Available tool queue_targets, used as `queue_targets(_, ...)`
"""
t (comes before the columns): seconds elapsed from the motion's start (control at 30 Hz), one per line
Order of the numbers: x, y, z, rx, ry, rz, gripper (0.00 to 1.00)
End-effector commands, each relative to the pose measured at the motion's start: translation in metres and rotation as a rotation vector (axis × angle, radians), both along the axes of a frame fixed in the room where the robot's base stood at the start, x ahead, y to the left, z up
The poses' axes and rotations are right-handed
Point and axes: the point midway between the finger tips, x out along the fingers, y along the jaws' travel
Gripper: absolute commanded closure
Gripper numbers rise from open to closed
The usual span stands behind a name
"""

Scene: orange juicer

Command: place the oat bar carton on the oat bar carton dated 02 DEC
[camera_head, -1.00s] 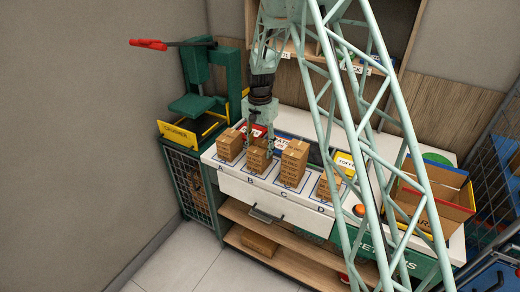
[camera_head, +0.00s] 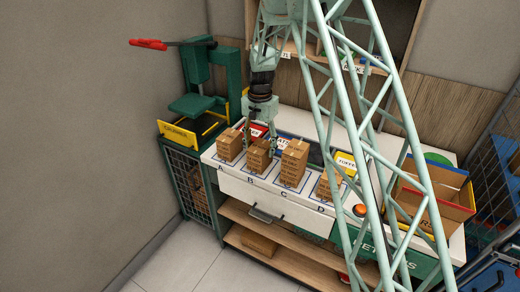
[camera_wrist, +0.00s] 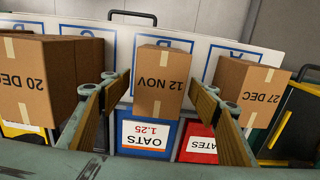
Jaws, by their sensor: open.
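Cartons stand at marks A to D on the white counter. My gripper (camera_head: 260,140) is open and empty above the carton at B (camera_head: 258,158). In the wrist view, the fingers (camera_wrist: 160,88) flank this brown carton, dated 12 NOV (camera_wrist: 162,72), without closing on it. The carton dated 20 DEC (camera_wrist: 22,85) is on the left and is the one at C (camera_head: 293,163). The carton dated 27 DEC (camera_wrist: 248,88) is on the right and is the one at A (camera_head: 229,146). The carton at D (camera_head: 329,185) shows no readable date. I cannot read 02 DEC anywhere.
Behind the row stand a blue OATS sign (camera_wrist: 150,137), a red sign (camera_wrist: 198,143) and a yellow sign (camera_head: 345,163). A green press (camera_head: 196,90) stands left.

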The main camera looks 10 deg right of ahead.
Motion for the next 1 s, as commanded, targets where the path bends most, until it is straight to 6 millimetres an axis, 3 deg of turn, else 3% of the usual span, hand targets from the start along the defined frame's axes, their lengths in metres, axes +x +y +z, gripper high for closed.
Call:
queue_targets(0.6, 0.0, 0.0, 0.083, 0.0, -0.003, 0.0, 0.44)
queue_targets(1.0, 0.0, 0.0, 0.111, 0.0, 0.0, 0.0, 0.44)
